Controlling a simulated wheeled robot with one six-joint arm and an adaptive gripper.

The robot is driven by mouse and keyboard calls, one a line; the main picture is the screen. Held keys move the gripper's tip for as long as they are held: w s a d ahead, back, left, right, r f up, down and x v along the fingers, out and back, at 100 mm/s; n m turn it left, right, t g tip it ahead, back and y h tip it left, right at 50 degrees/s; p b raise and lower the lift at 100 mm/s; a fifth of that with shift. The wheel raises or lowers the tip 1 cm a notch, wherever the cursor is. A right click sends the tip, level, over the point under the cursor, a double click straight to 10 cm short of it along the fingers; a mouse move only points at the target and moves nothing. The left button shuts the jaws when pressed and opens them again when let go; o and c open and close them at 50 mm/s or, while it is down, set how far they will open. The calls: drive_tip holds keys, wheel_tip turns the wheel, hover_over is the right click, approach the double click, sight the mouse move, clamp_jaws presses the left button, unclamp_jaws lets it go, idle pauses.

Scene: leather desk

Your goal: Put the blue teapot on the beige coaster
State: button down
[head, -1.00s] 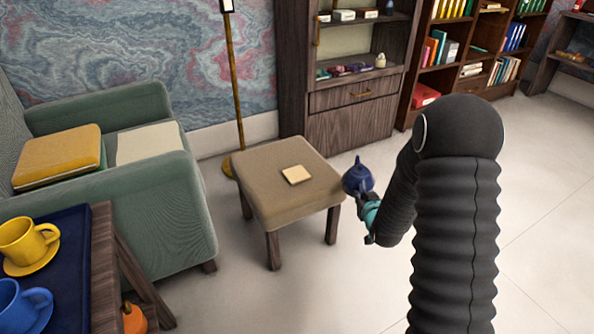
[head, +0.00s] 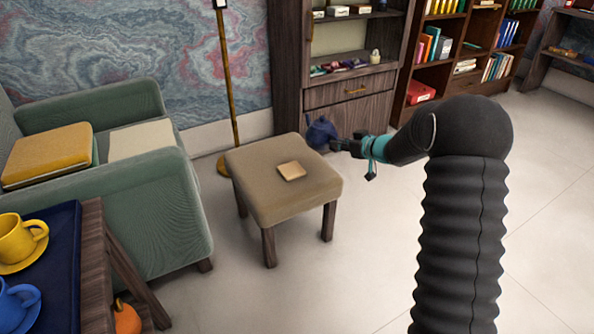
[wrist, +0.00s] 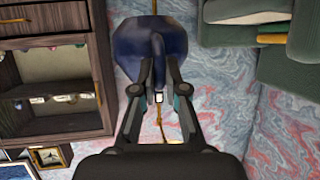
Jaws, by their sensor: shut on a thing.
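The dark blue teapot (head: 321,131) is held in the air near the far right corner of the tan stool. My gripper (head: 344,145) is shut on it from the right. In the wrist view the teapot (wrist: 150,42) sits between the fingertips of my gripper (wrist: 160,92), which appear closed on its handle side. The teapot's far side is hidden there. The beige coaster (head: 291,171) is a small square lying flat and bare near the middle of the stool top. The coaster does not show in the wrist view.
The padded stool (head: 262,195) has a clear top around the coaster. A side table with a blue tray (head: 62,270), a yellow cup (head: 18,238) and a blue cup is at lower left. A lamp pole (head: 229,85) and cabinet (head: 350,105) stand behind.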

drive_tip(key=shift+s+a+f+b, duration=0.15)
drive_tip(key=shift+a+f+b, duration=0.9)
drive_tip(key=shift+a+f, duration=4.25)
drive_tip(key=shift+a, duration=0.1)
drive_tip(key=c, duration=1.2)
unclamp_jaws()
